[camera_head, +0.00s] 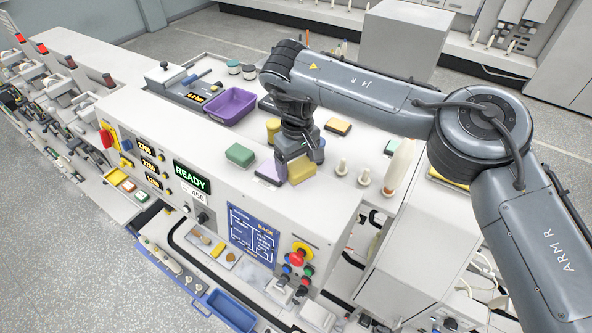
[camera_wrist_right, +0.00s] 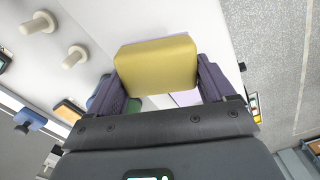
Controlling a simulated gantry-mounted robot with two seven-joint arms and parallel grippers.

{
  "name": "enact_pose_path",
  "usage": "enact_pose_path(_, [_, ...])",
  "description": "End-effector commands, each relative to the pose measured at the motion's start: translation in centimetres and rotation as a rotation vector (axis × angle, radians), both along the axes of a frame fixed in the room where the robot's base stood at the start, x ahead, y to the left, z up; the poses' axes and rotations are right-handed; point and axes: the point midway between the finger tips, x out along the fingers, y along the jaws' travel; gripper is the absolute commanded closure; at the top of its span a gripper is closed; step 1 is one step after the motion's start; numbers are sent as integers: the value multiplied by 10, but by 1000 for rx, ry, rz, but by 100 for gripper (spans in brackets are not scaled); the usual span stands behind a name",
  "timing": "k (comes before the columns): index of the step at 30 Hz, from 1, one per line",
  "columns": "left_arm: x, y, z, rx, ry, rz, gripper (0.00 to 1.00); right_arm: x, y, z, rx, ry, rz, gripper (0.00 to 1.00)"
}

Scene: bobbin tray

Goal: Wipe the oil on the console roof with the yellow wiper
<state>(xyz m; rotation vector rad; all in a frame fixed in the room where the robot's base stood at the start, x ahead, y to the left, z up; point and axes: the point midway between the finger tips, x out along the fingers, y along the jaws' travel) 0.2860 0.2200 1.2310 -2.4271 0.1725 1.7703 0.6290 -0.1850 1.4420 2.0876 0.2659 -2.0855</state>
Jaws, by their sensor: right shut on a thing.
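The yellow wiper (camera_head: 303,169) is a block near the front edge of the white console roof (camera_head: 322,202). My right gripper (camera_head: 290,162) is shut on it and points down from above. In the right wrist view the yellow wiper (camera_wrist_right: 156,65) sits between the two dark fingers of my right gripper (camera_wrist_right: 158,82). I cannot tell whether the wiper touches the roof. No oil can be made out; the wiper and arm hide part of the roof. My left gripper is not in view.
White pegs (camera_head: 342,167) stand to the right. A purple tray (camera_head: 231,106) and a yellow-brown block (camera_head: 338,126) lie farther back. The console's front edge is close.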

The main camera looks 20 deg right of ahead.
Motion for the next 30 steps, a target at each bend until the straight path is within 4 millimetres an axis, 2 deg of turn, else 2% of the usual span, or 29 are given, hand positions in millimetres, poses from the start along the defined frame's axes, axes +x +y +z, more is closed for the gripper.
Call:
enact_pose_path(11, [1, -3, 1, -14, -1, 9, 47, -2, -5, 31, -2, 0, -9, 50])
enact_pose_path(30, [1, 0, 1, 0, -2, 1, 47, -2, -6, 33, 0, 1, -10, 50])
